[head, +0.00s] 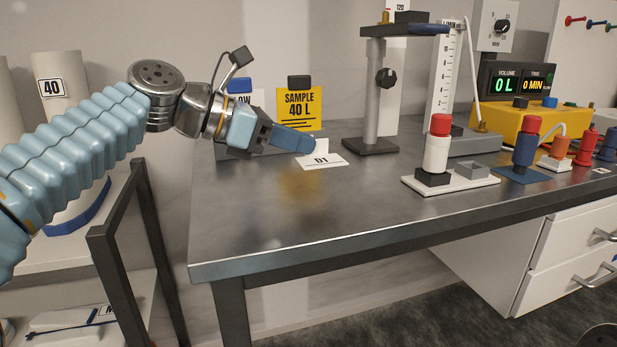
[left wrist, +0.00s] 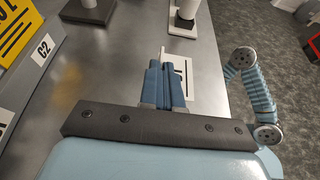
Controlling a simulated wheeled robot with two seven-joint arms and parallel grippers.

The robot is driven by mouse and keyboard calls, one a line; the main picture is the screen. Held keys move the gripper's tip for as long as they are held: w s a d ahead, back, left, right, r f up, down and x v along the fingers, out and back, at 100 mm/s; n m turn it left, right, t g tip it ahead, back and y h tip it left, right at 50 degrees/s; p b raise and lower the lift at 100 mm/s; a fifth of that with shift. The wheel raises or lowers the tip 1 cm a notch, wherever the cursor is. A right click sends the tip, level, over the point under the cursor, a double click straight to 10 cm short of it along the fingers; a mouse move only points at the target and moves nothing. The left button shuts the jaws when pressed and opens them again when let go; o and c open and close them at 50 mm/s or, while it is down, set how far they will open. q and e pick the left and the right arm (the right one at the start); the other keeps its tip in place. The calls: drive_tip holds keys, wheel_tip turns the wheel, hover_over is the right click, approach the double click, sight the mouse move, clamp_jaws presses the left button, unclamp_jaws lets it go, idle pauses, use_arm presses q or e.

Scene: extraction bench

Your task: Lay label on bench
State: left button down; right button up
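A small white label (head: 322,160) marked 01 has a flat foot and a raised tab. It is level at the bench top (head: 250,225), resting on it or just above; I cannot tell which. My left gripper (head: 309,144) reaches in from the left, its blue fingers pointing down to the right, at the label's tab. In the left wrist view the fingers (left wrist: 167,75) are close together, with the label (left wrist: 184,62) at their tips and partly hidden behind them. They look shut on the tab. My right gripper is not in view.
The front middle of the bench is clear.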

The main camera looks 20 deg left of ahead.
sight(297, 190)
use_arm(q)
drive_tip(key=shift+f+b, duration=0.75)
drive_tip(key=shift+f, duration=1.75)
drive_tip(key=shift+f, duration=0.2)
drive_tip(key=c, duration=1.4)
unclamp_jaws()
drive_tip(key=shift+o, duration=0.2)
drive_tip(key=shift+r, duration=0.2)
drive_tip(key=p+v, duration=0.1)
drive_tip(key=v, duration=1)
drive_tip(key=shift+d, duration=0.1)
drive_tip(key=shift+s+a+r+p, duration=0.15)
drive_tip(key=shift+s+a+p, duration=0.2)
drive_tip(key=shift+a, duration=0.1)
